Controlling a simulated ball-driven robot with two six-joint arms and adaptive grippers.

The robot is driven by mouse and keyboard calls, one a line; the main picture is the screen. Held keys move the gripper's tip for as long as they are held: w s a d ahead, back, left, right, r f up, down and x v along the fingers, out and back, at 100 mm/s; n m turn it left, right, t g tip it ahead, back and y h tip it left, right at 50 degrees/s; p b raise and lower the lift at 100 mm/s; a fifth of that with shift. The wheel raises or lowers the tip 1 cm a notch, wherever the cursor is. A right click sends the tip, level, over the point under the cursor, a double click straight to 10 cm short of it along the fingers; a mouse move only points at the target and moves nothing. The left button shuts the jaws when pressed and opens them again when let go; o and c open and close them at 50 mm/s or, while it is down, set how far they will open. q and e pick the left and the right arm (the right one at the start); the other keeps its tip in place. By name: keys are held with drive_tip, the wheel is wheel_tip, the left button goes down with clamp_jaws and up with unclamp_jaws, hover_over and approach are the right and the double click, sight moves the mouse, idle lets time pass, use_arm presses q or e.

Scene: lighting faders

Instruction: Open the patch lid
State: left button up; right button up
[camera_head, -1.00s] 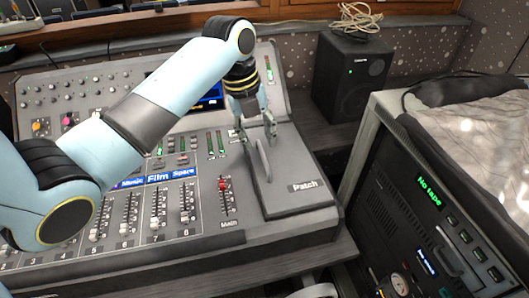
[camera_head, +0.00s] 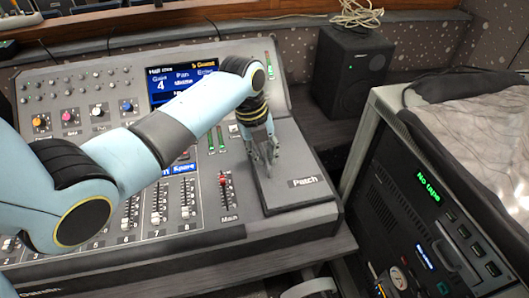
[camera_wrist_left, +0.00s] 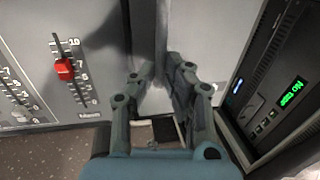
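The patch lid (camera_head: 297,163) is a flat grey panel labelled "Patch" at the right end of the mixing desk, lying down. A thin upright grey handle (camera_wrist_left: 161,35) stands on it. My left gripper (camera_head: 265,162) reaches down over the lid's left part. In the wrist view its fingers (camera_wrist_left: 161,66) come close together with the handle between them, and they look shut on it. The fingers hide most of the handle in the head view. My right gripper is not in view.
A red-capped main fader (camera_head: 224,181) stands just left of the lid. The desk's screen (camera_head: 182,82) is behind my left arm. A black speaker (camera_head: 352,72) stands behind right. A tape machine (camera_head: 430,195) is close on the right.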

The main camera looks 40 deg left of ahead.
use_arm(q)
clamp_jaws()
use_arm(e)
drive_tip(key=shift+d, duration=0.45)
use_arm(q)
drive_tip(key=shift+w+d, duration=0.1)
drive_tip(key=b, duration=0.4)
hover_over(313, 158)
drive_tip(key=s, duration=0.2)
drive_tip(key=shift+w+a+f, duration=0.2)
drive_tip(key=shift+w+a, duration=0.05)
drive_tip(key=shift+a, duration=0.2)
drive_tip(key=shift+w+d+r, duration=0.1)
drive_tip(key=shift+w+d, duration=0.15)
drive_tip(key=shift+w, duration=0.05)
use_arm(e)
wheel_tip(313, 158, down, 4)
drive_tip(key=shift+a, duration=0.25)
